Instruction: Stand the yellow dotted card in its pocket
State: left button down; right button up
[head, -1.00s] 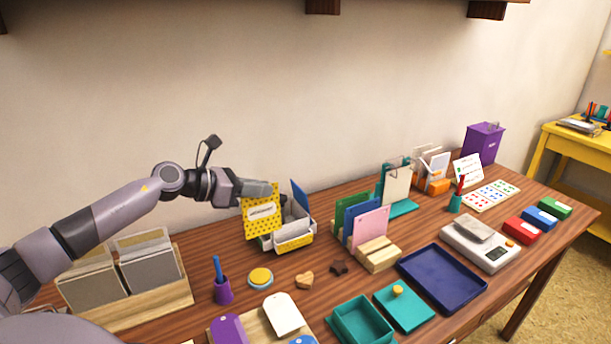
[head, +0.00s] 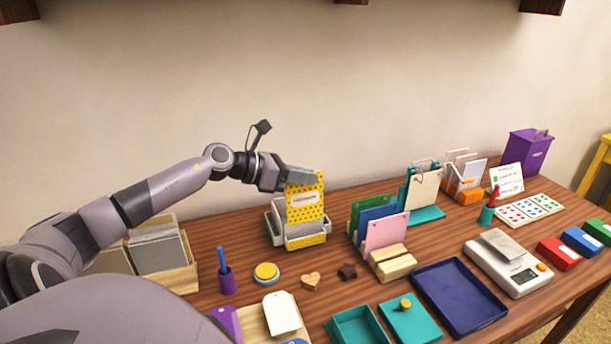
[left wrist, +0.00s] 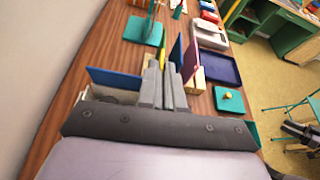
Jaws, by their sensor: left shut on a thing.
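The yellow dotted card (head: 305,207) has a white label and is upright in my left gripper (head: 304,178), which is shut on its upper part. The white-grey box (head: 273,228) is right below, with a yellow dotted label (head: 306,242) on its front. The card's lower edge overlaps the box's front part; I cannot tell whether it is inside the pocket or just above it. In the left wrist view the fingers (left wrist: 160,84) point forward beside the box's blue card (left wrist: 112,78).
A rack with green, blue and pink cards (head: 385,235) stands to the right of the box. A purple pen cup (head: 227,281), a yellow round pad (head: 266,272) and a wooden heart (head: 311,281) lie in front. A wooden tray with grey cards (head: 160,255) is at left.

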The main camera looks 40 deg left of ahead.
aim_at(304, 199)
pick_arm(q)
notch_tip(304, 199, down, 3)
jog(key=b, duration=0.3)
notch_tip(304, 199, down, 3)
jog(key=shift+r+b, duration=0.15)
jog(key=shift+b, duration=1.1)
jog(key=shift+f+b, duration=0.35)
jog(key=shift+f, duration=0.05)
jog(key=c, duration=1.2)
grip_release()
jog(key=shift+r, duration=0.1)
